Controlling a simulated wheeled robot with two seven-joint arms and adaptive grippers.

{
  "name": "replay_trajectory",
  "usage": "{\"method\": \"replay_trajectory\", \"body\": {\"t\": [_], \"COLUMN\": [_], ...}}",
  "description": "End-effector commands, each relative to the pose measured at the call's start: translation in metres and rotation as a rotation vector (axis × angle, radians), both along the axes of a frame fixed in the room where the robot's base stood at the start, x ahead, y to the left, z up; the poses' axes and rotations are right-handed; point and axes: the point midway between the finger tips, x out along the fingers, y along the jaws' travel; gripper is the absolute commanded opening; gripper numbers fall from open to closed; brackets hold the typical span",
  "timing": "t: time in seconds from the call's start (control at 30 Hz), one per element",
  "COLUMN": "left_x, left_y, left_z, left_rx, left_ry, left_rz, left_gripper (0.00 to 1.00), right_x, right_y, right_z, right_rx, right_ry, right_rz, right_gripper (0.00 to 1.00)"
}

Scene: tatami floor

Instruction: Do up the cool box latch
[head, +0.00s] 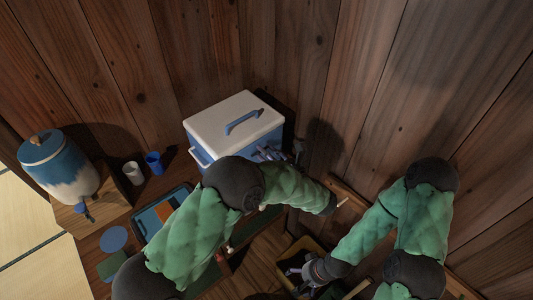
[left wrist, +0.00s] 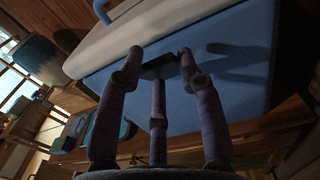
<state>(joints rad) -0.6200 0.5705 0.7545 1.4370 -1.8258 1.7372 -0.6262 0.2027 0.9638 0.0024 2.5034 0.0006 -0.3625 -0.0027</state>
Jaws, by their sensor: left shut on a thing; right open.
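The cool box (head: 235,130) stands against the wooden wall, with a blue body and a white lid with a blue handle. The lid lies on the body. My left gripper (head: 268,153) is at the box's front face, partly hidden by my arm. In the left wrist view, its fingers (left wrist: 158,62) close around the dark latch (left wrist: 158,68) just below the lid's edge on the blue front (left wrist: 215,85). The fingers hide part of the latch; I cannot tell whether it is fastened. My right gripper (head: 294,273) is open, low by a yellow-rimmed crate.
A blue and white drink jug (head: 60,165) stands on a wooden stand at left. A white cup (head: 133,172) and a blue cup (head: 154,162) stand left of the box. A blue tray (head: 146,222) lies in front. The yellow-rimmed crate (head: 309,244) is lower right.

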Motion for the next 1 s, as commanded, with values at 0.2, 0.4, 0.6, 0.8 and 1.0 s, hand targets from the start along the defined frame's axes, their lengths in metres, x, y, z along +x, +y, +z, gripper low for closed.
{"method": "replay_trajectory", "body": {"t": [0.2, 0.4, 0.6, 0.8, 1.0], "left_x": [0.002, 0.005, 0.006, 0.006, 0.005], "left_y": [0.004, 0.007, 0.009, 0.009, 0.009], "left_z": [0.008, 0.011, 0.008, 0.006, 0.005], "left_rx": [-0.055, -0.133, -0.176, -0.179, -0.178], "left_ry": [0.054, 0.130, 0.170, 0.176, 0.177], "left_rz": [0.004, 0.006, 0.006, 0.006, 0.005], "left_gripper": [0.04, 0.04, 0.04, 0.04, 0.56], "right_x": [0.000, 0.000, 0.000, 0.000, 0.000], "right_y": [0.000, 0.000, 0.000, 0.000, 0.000], "right_z": [0.021, 0.042, 0.050, 0.049, 0.049], "right_rx": [0.000, 0.000, 0.000, 0.000, 0.000], "right_ry": [0.000, 0.000, 0.000, 0.000, 0.000], "right_rz": [0.000, 0.000, 0.000, 0.000, 0.000], "right_gripper": [0.94, 0.94, 0.94, 0.94, 0.94]}}
